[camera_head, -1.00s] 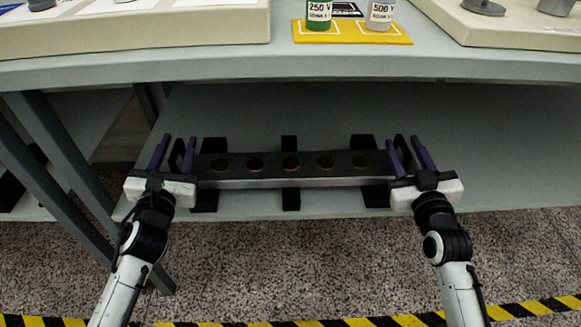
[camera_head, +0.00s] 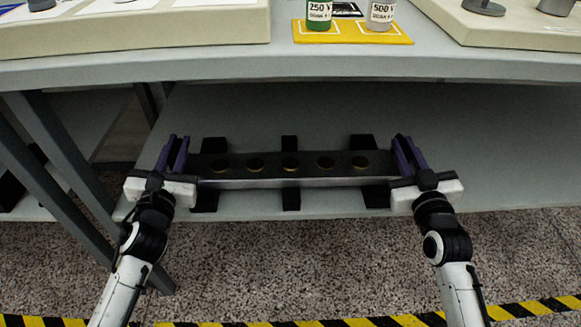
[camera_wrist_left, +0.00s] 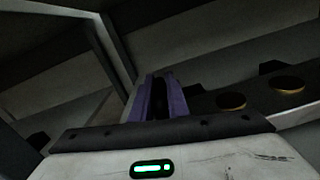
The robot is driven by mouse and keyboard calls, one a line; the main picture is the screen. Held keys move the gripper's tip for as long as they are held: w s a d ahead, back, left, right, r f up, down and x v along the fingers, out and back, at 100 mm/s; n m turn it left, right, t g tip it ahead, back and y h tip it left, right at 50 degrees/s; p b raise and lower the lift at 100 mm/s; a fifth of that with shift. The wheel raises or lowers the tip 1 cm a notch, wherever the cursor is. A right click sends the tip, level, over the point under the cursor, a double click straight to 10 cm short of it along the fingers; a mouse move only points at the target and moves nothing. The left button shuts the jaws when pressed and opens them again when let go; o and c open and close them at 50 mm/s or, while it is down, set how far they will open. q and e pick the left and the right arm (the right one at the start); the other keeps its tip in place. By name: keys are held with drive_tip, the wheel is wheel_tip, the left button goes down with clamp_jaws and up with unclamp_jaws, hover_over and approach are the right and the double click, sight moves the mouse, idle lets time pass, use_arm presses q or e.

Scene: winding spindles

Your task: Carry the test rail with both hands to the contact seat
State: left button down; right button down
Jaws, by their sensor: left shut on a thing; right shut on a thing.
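The test rail (camera_head: 290,168) is a long dark bar with several round brass-rimmed contacts along its top. It lies level across three black supports on the lower shelf. My left gripper (camera_head: 176,151) is shut on the rail's left end. My right gripper (camera_head: 406,152) is shut on its right end. In the left wrist view the purple fingers (camera_wrist_left: 158,97) are close together, and part of the rail with two brass contacts (camera_wrist_left: 232,101) shows to their right. The contact seat cannot be made out for certain.
The lower shelf (camera_head: 480,150) has bare room on the right. The grey tabletop edge (camera_head: 290,67) overhangs it. On the tabletop are a yellow mat (camera_head: 350,36) with a green 250 V bottle (camera_head: 318,14) and a pale 500 V one (camera_head: 381,14). Table legs (camera_head: 60,170) stand at left.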

idle(0.8)
